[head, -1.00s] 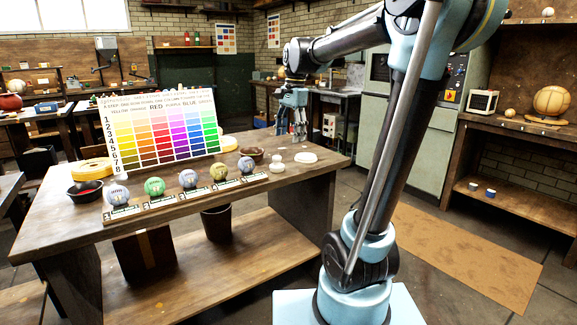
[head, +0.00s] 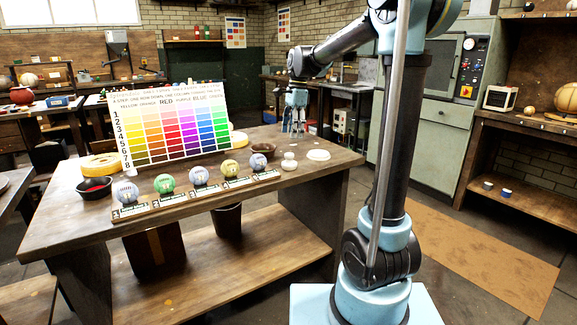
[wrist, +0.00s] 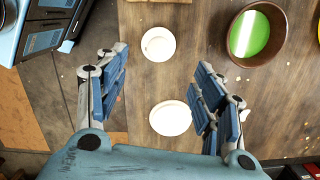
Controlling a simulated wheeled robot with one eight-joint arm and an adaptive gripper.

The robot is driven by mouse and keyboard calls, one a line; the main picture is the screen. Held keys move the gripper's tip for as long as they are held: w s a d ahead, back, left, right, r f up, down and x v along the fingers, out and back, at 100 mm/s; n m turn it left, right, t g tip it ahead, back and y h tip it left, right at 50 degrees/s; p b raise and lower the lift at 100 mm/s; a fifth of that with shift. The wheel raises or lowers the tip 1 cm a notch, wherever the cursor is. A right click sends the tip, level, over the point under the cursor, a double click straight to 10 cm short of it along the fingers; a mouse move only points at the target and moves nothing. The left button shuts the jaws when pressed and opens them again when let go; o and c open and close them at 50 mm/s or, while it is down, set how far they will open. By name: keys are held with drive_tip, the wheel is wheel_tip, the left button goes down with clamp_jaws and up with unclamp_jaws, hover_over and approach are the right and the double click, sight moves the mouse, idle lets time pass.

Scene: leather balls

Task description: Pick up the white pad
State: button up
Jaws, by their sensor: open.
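The white pad (head: 317,155) is a flat round disc lying on the right end of the wooden table (head: 80,225). In the wrist view, the white pad (wrist: 171,118) lies between and beyond my open fingers. A second white round piece (head: 289,161), stacked in shape, stands beside it; it also shows in the wrist view (wrist: 158,44). My gripper (head: 294,128) is open and empty, over the table's far right part. In the wrist view its fingers (wrist: 160,88) are wide apart, one each side, not visibly touching anything.
A brown bowl (head: 263,150) stands close by, showing green inside in the wrist view (wrist: 250,36). Several balls on labelled stands, a colour chart (head: 172,125) and a dark bowl (head: 95,188) occupy the table's left and middle. Pale specks lie near the bowl.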

sight(290, 154)
drive_tip(key=f, duration=0.7)
drive_tip(key=a+f, duration=0.1)
drive_tip(key=f, duration=0.2)
drive_tip(key=shift+s+a+f, duration=0.1)
drive_tip(key=shift+s+f, duration=0.15)
drive_tip(key=shift+s, duration=0.05)
drive_tip(key=shift+c, duration=0.2)
drive_tip(key=shift+s, duration=0.1)
drive_tip(key=c, duration=1.2)
drive_tip(key=shift+o, duration=0.2)
